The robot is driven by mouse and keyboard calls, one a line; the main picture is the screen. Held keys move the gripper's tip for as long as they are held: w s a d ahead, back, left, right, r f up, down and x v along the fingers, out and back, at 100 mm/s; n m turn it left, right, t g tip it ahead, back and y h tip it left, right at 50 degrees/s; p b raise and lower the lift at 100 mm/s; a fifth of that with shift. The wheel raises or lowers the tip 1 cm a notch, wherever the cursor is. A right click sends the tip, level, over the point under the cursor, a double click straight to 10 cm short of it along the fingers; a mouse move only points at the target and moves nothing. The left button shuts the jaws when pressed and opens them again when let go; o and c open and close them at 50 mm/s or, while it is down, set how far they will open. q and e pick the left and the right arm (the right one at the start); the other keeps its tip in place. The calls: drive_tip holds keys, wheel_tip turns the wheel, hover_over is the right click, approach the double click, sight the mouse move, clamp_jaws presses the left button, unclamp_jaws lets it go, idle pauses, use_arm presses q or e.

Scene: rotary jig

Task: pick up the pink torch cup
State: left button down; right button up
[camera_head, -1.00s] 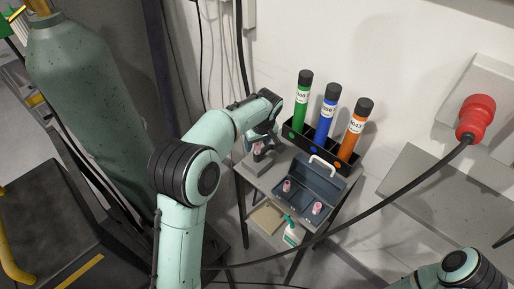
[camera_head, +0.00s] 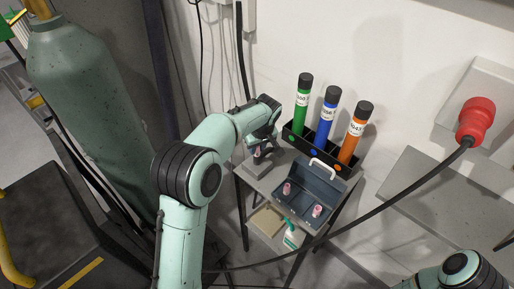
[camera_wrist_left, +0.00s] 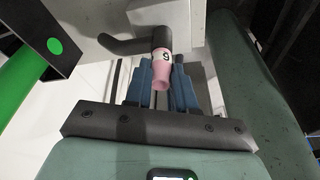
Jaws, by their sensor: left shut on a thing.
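The pink torch cup (camera_wrist_left: 162,68), marked with a dark digit, sits at the end of a black torch head in the left wrist view. My left gripper (camera_wrist_left: 162,84) has its blue fingers on either side of the cup and is shut on it. In the head view my left gripper (camera_head: 262,150) is low over a grey block on the small table, and the cup there is mostly hidden. Two other pink cups, one on the left (camera_head: 287,188) and one on the right (camera_head: 317,211), stand in an open blue-grey toolbox. My right gripper is out of view.
A black rack (camera_head: 318,160) with green, blue and orange tubes stands behind the toolbox (camera_head: 322,188). A black cable with a red plug (camera_head: 474,118) crosses in front of the table. A green gas cylinder (camera_head: 85,110) stands at left. A spray bottle (camera_head: 292,236) is on the lower shelf.

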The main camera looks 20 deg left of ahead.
use_arm(q)
wheel_tip(320, 180, up, 20)
idle(0.4)
drive_tip(key=shift+f, duration=0.1)
drive_tip(key=c, duration=0.9)
unclamp_jaws()
drive_tip(key=shift+o, duration=0.2)
